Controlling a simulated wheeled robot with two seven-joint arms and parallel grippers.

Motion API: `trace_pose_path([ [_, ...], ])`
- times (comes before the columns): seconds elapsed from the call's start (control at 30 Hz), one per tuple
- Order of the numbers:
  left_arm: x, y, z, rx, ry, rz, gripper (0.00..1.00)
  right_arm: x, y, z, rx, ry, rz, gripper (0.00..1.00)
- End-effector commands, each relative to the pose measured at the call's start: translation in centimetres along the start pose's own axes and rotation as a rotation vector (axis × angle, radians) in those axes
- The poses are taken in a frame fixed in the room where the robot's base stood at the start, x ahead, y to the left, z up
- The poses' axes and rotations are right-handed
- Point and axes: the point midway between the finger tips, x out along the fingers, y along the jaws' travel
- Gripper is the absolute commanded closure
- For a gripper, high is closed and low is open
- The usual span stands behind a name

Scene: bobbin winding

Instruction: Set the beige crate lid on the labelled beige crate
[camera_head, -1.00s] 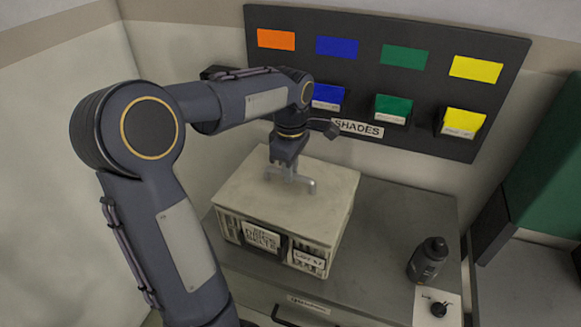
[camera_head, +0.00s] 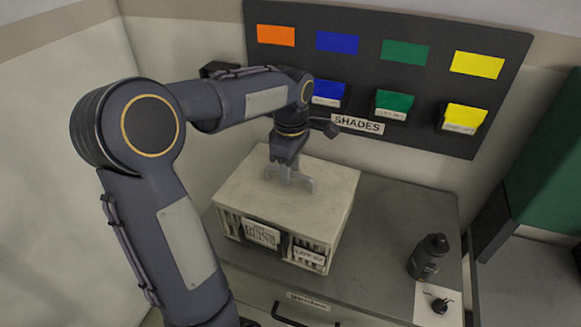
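The beige crate (camera_head: 229,224) stands on the grey cabinet top and has white labels on its front. The beige crate lid (camera_head: 325,186) lies flat over the crate's top and looks level, with no clear gap at the front. My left gripper (camera_head: 290,181) is just above the middle of the lid, pointing down. Its two fingers are spread apart and nothing shows between them. I cannot tell whether the fingertips touch the lid. The crate's back and inside are hidden. My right gripper is not in view.
A dark board (camera_head: 420,85) with coloured swatches and bins stands behind. The top between crate and bottle is clear.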

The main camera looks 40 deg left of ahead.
Motion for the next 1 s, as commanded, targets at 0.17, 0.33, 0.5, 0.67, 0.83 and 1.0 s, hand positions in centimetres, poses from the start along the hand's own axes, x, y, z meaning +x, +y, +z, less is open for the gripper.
trace_pose_path([
  [0.17,-0.4,0.0,0.0,0.000,0.000,0.001,0.61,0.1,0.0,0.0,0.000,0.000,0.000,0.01],
  [0.33,-2.8,0.1,0.0,0.000,-0.001,0.005,0.61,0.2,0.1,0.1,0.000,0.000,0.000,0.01],
  [0.5,-5.7,0.1,0.0,0.001,-0.001,0.004,0.61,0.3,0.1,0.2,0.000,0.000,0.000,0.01],
  [0.67,-7.4,0.1,0.0,0.000,-0.001,0.002,0.61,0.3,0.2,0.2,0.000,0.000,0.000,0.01],
  [0.83,-7.8,0.0,0.0,0.000,0.000,-0.001,0.61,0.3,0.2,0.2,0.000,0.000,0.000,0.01],
  [1.0,-7.9,-0.6,0.2,0.045,-0.010,0.012,0.61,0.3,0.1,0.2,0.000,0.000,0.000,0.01],
])
